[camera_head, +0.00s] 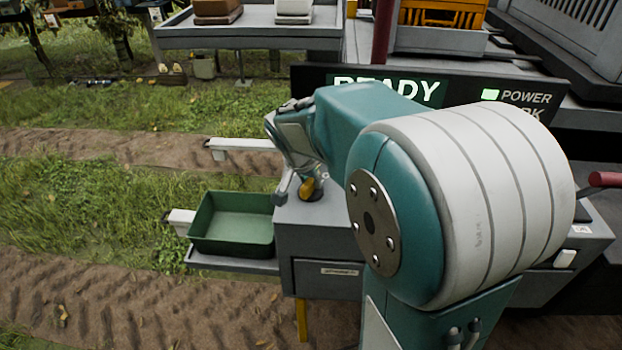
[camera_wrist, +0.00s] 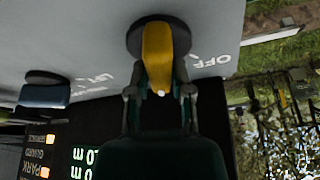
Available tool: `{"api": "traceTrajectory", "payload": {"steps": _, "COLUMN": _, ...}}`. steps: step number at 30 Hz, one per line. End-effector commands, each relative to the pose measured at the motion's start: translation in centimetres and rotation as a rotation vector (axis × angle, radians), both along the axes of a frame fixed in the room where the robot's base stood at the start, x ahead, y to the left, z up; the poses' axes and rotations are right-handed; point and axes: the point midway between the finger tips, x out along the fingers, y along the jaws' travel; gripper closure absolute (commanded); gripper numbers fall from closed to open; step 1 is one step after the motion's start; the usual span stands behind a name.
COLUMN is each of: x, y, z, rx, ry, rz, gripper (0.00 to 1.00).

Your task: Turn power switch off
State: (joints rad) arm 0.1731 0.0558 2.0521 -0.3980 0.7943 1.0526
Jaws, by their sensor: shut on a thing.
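The power switch is a yellow lever knob on a round dark base, set on the grey top of a control box. In the wrist view the yellow knob (camera_wrist: 158,50) stands between the fingers of my gripper (camera_wrist: 160,92), which is shut on it. A white OFF label (camera_wrist: 209,62) is printed to the right of the knob, with a short tick beside it. The knob's handle lies along the picture's vertical, not along that tick. In the head view the yellow knob (camera_head: 306,187) shows below my gripper (camera_head: 298,184), partly hidden by it.
A second, dark blue-grey control (camera_wrist: 45,90) stands left of the knob, near a lettered mark. A black display (camera_head: 335,82) reads READY, with a lit POWER lamp (camera_head: 490,94). A green tray (camera_head: 233,222) sits left of the grey box (camera_head: 325,275). My arm covers much of the right.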

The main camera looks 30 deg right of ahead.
Motion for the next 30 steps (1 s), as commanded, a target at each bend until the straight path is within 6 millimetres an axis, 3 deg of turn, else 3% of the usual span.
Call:
{"api": "traceTrajectory", "payload": {"steps": 18, "x": -0.07, "y": 0.03, "z": -0.12, "rx": 0.005, "ry": -0.001, "rz": 0.548, "gripper": 1.0}}
{"api": "traceTrajectory", "payload": {"steps": 30, "x": -0.07, "y": 0.04, "z": -0.16, "rx": 0.005, "ry": 0.001, "rz": 0.821, "gripper": 1.0}}
